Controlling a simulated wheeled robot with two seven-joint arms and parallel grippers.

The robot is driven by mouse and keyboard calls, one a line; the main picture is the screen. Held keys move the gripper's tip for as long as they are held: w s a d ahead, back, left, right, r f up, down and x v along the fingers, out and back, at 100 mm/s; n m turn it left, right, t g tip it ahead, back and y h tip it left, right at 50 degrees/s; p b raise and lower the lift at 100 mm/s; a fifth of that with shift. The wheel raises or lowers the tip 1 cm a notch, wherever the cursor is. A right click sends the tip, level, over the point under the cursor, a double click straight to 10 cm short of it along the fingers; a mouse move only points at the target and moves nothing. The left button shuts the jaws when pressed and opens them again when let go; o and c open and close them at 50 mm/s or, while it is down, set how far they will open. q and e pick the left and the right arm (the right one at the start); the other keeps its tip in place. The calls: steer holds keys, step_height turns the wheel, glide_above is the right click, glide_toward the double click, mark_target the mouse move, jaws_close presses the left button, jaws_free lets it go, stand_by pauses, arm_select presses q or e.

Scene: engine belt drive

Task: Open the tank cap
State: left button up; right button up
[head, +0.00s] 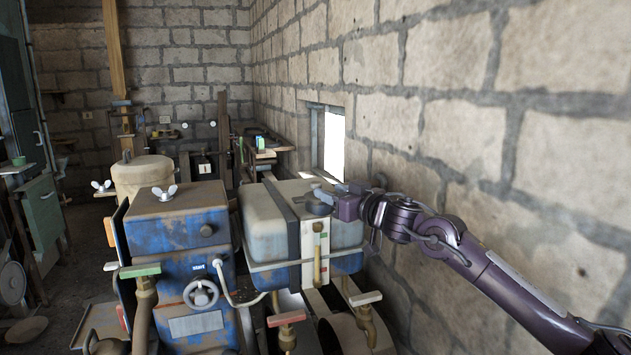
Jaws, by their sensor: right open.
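The grey fuel tank (265,228) sits on the engine, with a dark strap over it. A dark round cap (318,208) is on the tank's top near its right front edge. My right gripper (332,196) comes in from the right and is at the cap's right side, with its fingertips at or just over the cap. Its jaws are open. I cannot tell whether they touch the cap or reach around it. The cap looks seated on the tank. My left gripper is not in view.
A blue engine block (180,255) with a wing nut (165,192) and a small handwheel (201,294) stands left of the tank. Valves with red and green handles stick up in front. A stone wall (480,140) runs close along my right arm.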

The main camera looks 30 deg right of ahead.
mark_target(316, 182)
steer(key=w, duration=0.1)
steer(key=w+p, duration=0.1)
steer(key=w+a+r+p, duration=0.1)
steer(key=shift+w+a, duration=0.1)
steer(key=shift+w, duration=0.1)
steer(key=w, duration=0.1)
steer(key=w+p, duration=0.1)
steer(key=shift+w+f, duration=0.35)
steer(key=shift+f, duration=0.05)
steer(key=shift+c, duration=1.5)
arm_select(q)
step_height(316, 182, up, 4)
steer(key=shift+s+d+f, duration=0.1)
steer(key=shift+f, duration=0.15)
arm_select(e)
jaws_close()
